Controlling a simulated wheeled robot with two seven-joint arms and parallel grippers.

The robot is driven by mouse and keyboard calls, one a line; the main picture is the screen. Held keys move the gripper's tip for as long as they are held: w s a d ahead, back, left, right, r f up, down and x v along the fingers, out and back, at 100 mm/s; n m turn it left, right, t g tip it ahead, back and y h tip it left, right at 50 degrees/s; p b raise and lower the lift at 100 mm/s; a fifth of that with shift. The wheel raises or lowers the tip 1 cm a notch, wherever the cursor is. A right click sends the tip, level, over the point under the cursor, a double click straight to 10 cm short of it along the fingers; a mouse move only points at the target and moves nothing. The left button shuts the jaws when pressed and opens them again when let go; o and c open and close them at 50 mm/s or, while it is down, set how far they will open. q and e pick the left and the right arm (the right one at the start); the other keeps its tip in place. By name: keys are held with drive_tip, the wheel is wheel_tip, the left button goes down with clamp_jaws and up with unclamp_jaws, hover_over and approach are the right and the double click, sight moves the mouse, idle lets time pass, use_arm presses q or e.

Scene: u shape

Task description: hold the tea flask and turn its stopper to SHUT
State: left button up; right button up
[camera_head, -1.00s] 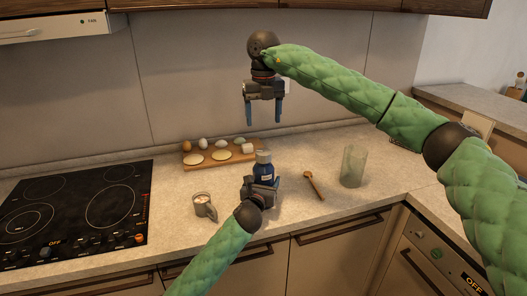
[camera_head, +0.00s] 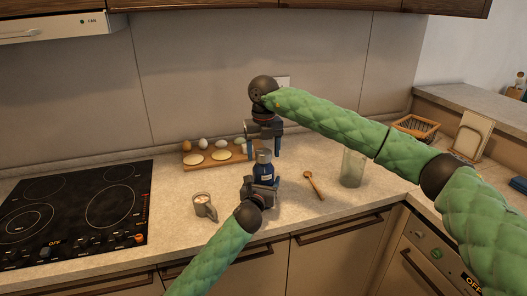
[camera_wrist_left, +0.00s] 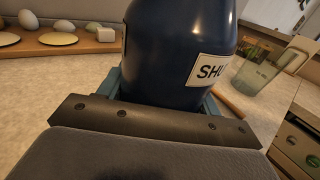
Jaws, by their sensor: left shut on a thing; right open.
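The tea flask (camera_head: 264,169) is dark blue with a grey-brown stopper (camera_head: 264,155) and stands upright on the counter. In the left wrist view the flask (camera_wrist_left: 170,50) carries a white label (camera_wrist_left: 208,70) with the letters "SHU" in sight. My left gripper (camera_head: 263,187) is shut around the flask's lower body from the front. My right gripper (camera_head: 264,156) points down with its blue fingers apart, one on each side of the stopper in the head view. I cannot tell whether its fingers are level with the stopper or behind it. The stopper is out of the left wrist view.
A wooden board (camera_head: 190,164) with eggs and pale discs lies behind the flask. The black cooktop (camera_head: 80,210) is at the left.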

drive_tip(key=c, duration=1)
